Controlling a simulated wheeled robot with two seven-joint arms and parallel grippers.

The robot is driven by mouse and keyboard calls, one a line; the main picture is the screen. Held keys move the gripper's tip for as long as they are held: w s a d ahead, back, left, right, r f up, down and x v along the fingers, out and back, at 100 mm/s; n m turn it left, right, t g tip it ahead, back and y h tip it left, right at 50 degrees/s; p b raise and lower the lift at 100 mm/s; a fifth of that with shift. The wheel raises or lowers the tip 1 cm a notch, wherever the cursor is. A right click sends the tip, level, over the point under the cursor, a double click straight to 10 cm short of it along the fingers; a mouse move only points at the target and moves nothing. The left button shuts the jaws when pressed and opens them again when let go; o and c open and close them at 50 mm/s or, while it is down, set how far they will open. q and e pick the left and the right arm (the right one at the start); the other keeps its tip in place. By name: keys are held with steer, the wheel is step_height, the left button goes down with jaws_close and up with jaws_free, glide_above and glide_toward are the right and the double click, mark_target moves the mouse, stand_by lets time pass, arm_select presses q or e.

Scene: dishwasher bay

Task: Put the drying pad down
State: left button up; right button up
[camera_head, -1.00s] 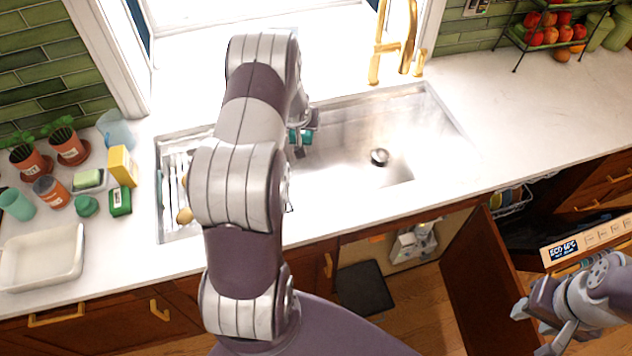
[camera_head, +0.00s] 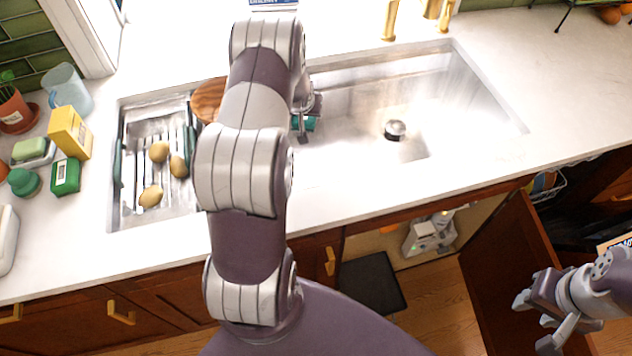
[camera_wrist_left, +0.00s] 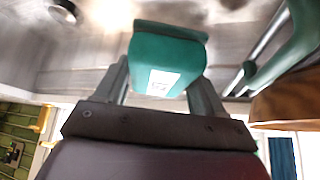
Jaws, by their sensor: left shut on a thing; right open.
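The drying pad, as I take the teal piece with a small white label to be, shows in the left wrist view (camera_wrist_left: 168,62). A sliver of it shows in the head view (camera_head: 303,124). My left gripper (camera_head: 305,112) is shut on it and holds it over the left part of the large sink basin (camera_head: 440,105). In the left wrist view my gripper (camera_wrist_left: 165,80) has a finger on each side of it. Whether it touches the basin I cannot tell. My right gripper (camera_head: 532,322) is open and empty at the lower right, near the open cabinet door.
A side basin holds a rack with several potatoes (camera_head: 160,152). A round wooden board (camera_head: 208,100) is partly behind my left arm. A yellow box (camera_head: 70,132), a green box (camera_head: 66,176) and a blue jug (camera_head: 68,88) stand at left.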

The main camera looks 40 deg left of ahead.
arm_select(q)
steer(key=b, duration=0.8)
glide_above(308, 162)
steer(key=s+d, duration=0.1)
steer(key=s, duration=0.1)
step_height(308, 162, down, 11)
step_height(308, 162, down, 6)
steer(key=b, duration=0.3)
steer(key=shift+s+f, duration=0.1)
steer(key=shift+f, duration=0.1)
step_height(308, 162, down, 4)
steer(key=shift+f+b, duration=0.15)
steer(key=shift+b, duration=0.15)
arm_select(e)
step_height(308, 162, down, 16)
steer(key=shift+s+r, duration=0.2)
steer(key=shift+r, duration=0.05)
arm_select(q)
steer(key=shift+f, duration=0.1)
arm_select(e)
steer(key=shift+d+f, duration=0.1)
arm_select(q)
steer(key=o, duration=1)
